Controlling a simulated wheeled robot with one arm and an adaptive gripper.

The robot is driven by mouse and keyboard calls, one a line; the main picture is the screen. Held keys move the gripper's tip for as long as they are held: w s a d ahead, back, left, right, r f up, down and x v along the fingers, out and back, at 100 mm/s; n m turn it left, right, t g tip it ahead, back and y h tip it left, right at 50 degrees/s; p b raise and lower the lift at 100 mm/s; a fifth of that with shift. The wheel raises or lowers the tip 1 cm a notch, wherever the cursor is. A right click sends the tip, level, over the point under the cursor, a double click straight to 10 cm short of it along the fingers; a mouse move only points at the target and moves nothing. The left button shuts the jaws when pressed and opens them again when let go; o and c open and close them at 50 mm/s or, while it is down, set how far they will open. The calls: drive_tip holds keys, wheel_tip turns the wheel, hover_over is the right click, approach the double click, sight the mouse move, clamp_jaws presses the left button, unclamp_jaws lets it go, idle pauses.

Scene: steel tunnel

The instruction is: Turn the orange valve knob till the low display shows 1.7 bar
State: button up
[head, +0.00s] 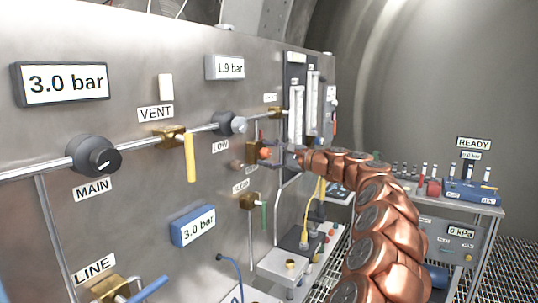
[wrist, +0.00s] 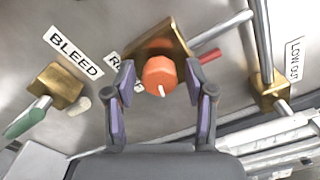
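The orange valve knob (wrist: 160,75) sits on a brass block (wrist: 163,40) on the steel panel. It has a white pointer mark near its lower edge in the wrist view. It also shows small in the head view (head: 265,153). My gripper (wrist: 159,72) is open, its purple-padded fingers on either side of the knob with a visible gap at each side. The low display (head: 230,67), above the LOW gauge, reads 1.9 bar.
A brass valve with a green handle (wrist: 24,118) and BLEED label (wrist: 74,50) lies left of the knob. Another brass fitting (wrist: 270,90) and pipes stand to the right. A yellow VENT handle (head: 190,158) sticks out of the panel. Another display (head: 62,83) reads 3.0 bar.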

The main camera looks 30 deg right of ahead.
clamp_jaws()
drive_tip(key=shift+f+b, duration=0.1)
drive_tip(key=shift+b, duration=0.2)
drive_tip(key=shift+n, duration=0.4)
drive_tip(key=shift+f+n+b, duration=0.15)
drive_tip(key=shift+n+b, duration=0.85)
drive_tip(key=shift+b, duration=0.25)
drive_tip(key=shift+n+b, duration=1.25)
drive_tip(key=shift+n, duration=0.55)
drive_tip(key=shift+r, duration=0.2)
drive_tip(key=shift+o, duration=1.1)
unclamp_jaws()
